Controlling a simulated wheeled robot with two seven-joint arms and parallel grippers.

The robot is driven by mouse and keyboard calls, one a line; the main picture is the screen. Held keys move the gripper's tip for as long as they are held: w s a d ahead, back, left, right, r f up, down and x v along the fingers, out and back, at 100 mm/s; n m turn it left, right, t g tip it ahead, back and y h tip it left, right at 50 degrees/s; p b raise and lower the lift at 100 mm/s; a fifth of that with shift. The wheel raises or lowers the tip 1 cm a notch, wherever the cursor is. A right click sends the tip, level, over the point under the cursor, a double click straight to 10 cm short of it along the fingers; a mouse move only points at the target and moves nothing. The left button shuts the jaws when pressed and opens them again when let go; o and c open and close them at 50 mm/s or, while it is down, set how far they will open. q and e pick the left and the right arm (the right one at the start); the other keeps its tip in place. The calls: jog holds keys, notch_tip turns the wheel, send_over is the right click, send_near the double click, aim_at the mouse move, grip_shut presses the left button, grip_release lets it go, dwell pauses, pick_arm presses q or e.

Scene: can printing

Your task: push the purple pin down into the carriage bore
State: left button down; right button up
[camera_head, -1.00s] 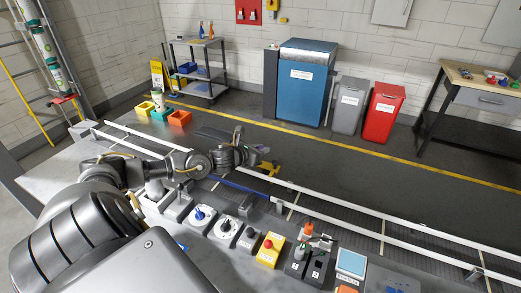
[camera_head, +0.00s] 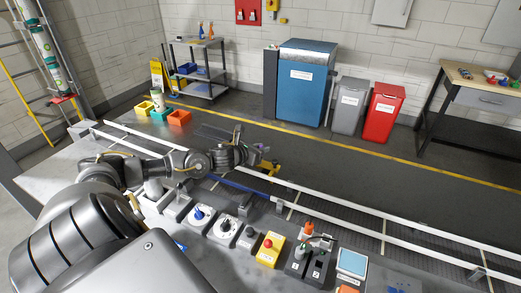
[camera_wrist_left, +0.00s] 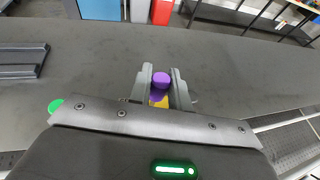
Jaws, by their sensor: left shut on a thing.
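The purple pin (camera_wrist_left: 161,78) stands between the two fingers of my left gripper (camera_wrist_left: 161,87) in the left wrist view. The fingers are shut on it, with its rounded head showing between their tips. A yellow part, apparently the carriage (camera_wrist_left: 160,102), shows just below the pin. In the head view my left gripper (camera_head: 260,152) is beside the yellow carriage (camera_head: 268,171) at the white rails. The bore is hidden, and I cannot tell how deep the pin sits. My right gripper is out of view.
White rails (camera_head: 385,236) run along the work line. The near console carries a yellow box with a red button (camera_head: 269,250), rotary knobs (camera_head: 199,213) and a small screen (camera_head: 352,263). Yellow, teal and orange bins (camera_head: 179,118) stand at the far left.

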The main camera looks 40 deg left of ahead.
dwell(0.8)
pick_arm(q)
jog(key=shift+f+b, duration=1.85)
jog(key=shift+b, duration=0.25)
jog(key=shift+r, duration=0.2)
jog(key=shift+r+p, duration=1)
jog(key=shift+r, duration=0.25)
jog(key=shift+b, duration=0.7)
dwell(0.9)
jog(key=shift+f+b, duration=1.5)
jog(key=shift+b, duration=0.1)
jog(key=c, duration=1.6)
grip_release()
jog(key=shift+r, duration=0.1)
jog(key=o, duration=0.4)
jog(key=shift+c, duration=0.2)
